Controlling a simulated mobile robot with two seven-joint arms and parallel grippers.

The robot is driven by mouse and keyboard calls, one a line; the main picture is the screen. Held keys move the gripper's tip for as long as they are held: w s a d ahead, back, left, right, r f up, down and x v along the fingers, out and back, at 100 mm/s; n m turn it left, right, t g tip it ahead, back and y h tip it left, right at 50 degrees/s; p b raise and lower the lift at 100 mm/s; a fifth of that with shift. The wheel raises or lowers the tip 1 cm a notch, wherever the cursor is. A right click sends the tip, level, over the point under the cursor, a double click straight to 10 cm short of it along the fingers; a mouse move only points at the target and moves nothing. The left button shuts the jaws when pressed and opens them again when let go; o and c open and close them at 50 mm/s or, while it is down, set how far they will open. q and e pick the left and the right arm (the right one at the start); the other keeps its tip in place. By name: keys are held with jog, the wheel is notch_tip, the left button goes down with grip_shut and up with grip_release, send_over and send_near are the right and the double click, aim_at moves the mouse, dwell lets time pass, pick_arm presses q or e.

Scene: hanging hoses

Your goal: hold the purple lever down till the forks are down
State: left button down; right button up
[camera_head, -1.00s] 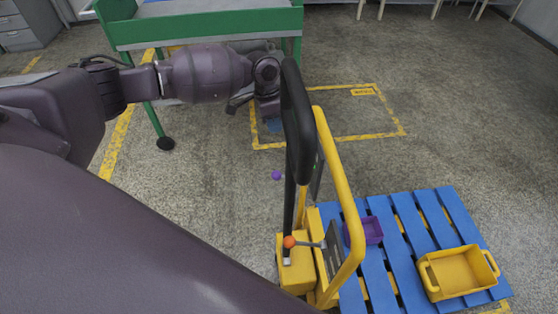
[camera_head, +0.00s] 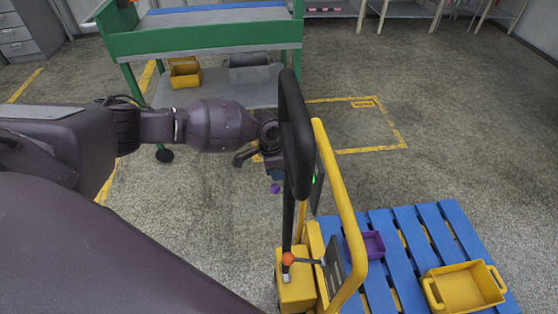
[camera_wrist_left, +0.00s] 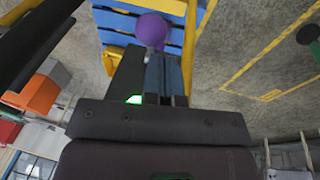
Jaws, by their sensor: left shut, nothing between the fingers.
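The purple lever shows as a small round knob (camera_head: 275,188) left of the stacker's black handle in the head view. It is large and near in the left wrist view (camera_wrist_left: 151,30). My left gripper (camera_head: 277,176) is shut and empty, with its fingertips just above the knob in the head view. In the wrist view its fingers (camera_wrist_left: 164,70) point at the knob; I cannot tell whether they touch it. The yellow stacker (camera_head: 296,291) stands beside a blue pallet (camera_head: 449,231). The forks are mostly hidden by the pallet, so their height is unclear. My right gripper is out of view.
The black handle (camera_head: 294,130) and yellow guard rail (camera_head: 343,205) rise right of my gripper. An orange-knobbed lever (camera_head: 288,259) is lower down. A purple bin (camera_head: 373,244) and yellow bin (camera_head: 467,288) sit on the pallet. A green cart (camera_head: 200,42) stands behind my arm.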

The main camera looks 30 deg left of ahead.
pick_arm(q)
jog(key=shift+s+f, duration=0.35)
jog(key=shift+f, duration=0.15)
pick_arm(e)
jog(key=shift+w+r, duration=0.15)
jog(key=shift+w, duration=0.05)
